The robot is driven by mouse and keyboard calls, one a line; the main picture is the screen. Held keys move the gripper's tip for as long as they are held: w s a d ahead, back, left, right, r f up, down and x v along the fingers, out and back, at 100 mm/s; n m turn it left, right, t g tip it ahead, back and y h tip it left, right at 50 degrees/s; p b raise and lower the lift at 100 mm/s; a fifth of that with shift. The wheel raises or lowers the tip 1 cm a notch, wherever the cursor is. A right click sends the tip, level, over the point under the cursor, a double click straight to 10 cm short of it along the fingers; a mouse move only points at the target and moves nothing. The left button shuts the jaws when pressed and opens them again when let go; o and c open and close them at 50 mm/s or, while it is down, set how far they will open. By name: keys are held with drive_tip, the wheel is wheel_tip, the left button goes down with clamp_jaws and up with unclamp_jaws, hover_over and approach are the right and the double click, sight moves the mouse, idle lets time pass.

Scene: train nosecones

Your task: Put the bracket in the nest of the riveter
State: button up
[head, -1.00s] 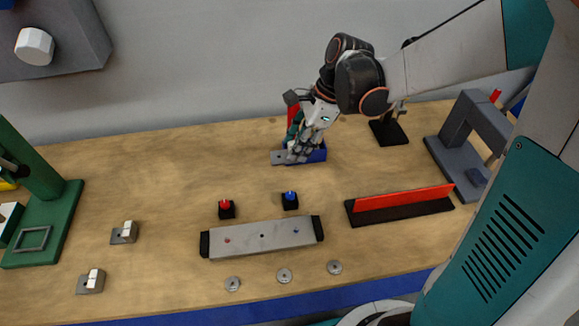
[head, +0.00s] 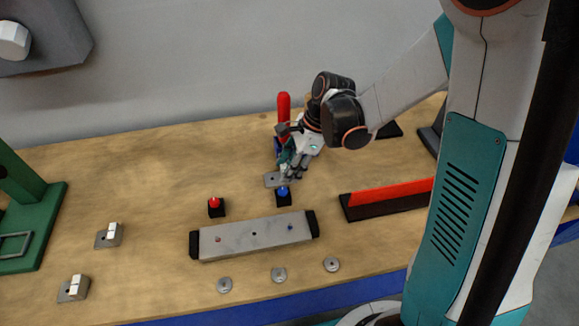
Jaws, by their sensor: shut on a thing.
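The bracket (head: 273,180) is a small grey plate with a hole in it. My gripper (head: 290,168) is shut on it and holds it near the back middle of the bench, just behind the blue-topped black block. The fingers hide part of the bracket, and I cannot tell how far above the bench it is. The riveter, which I take to be the green machine (head: 40,215), stands at the far left, partly cut off by the picture edge. A grey square frame on its base looks like the nest (head: 14,246). My gripper is well to the right of it.
Several discs lie in front. Two grey plates with white blocks (head: 108,236) lie left. A red upright (head: 284,104) stands behind my gripper; a red strip (head: 390,192) lies right.

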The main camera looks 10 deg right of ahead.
drive_tip(key=shift+f, duration=0.15)
drive_tip(key=o, duration=1.2)
drive_tip(key=shift+c, duration=0.2)
